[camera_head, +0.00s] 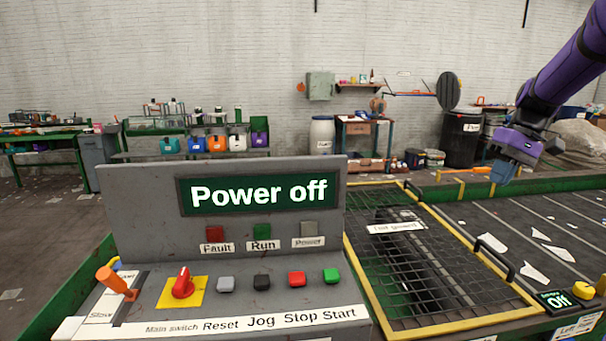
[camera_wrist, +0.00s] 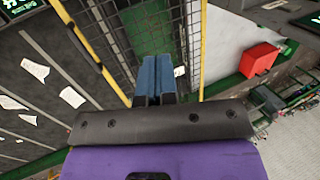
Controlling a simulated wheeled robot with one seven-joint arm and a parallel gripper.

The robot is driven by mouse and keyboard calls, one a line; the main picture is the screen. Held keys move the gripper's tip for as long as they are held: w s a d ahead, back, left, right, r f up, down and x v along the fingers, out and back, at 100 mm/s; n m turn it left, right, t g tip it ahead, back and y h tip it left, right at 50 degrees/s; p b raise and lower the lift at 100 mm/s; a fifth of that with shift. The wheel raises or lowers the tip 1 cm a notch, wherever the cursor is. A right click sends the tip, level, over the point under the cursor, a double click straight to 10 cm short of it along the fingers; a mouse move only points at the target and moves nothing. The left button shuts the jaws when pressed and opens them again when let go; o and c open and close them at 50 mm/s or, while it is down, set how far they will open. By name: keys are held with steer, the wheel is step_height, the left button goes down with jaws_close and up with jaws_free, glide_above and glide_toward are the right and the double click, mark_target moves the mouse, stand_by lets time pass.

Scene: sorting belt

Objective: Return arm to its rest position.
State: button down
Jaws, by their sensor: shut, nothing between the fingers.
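My arm (camera_head: 570,68) is purple and comes in from the upper right in the head view. My gripper (camera_head: 503,172) hangs at its end, raised above the far side of the belt. In the wrist view my gripper (camera_wrist: 153,92) shows two blue fingers pressed together with nothing between them. Below it in that view are the mesh guard and the belt. The fingers appear clear of both.
A grey control panel (camera_head: 140,215) reading "Power off" stands at front left, with a red main switch (camera_head: 182,283). A yellow-framed mesh guard (camera_head: 440,270) lies right of it. White scraps lie on the dark belt (camera_head: 510,225). Bins line the back wall.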

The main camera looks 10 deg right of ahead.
steer(key=s+a+r+t+h, duration=0.2)
steer(key=s+a+r, duration=0.1)
steer(key=s+a, duration=0.55)
steer(key=s+a+r+t+h, duration=0.2)
steer(key=s+a+r, duration=0.1)
steer(key=s+a, duration=0.55)
steer(key=s+a+f+t, duration=0.2)
steer(key=s+a+f, duration=0.1)
steer(key=s, duration=0.4)
steer(key=shift+s+a, duration=0.3)
steer(key=shift+a, duration=0.05)
steer(key=c, duration=1.8)
jaws_free()
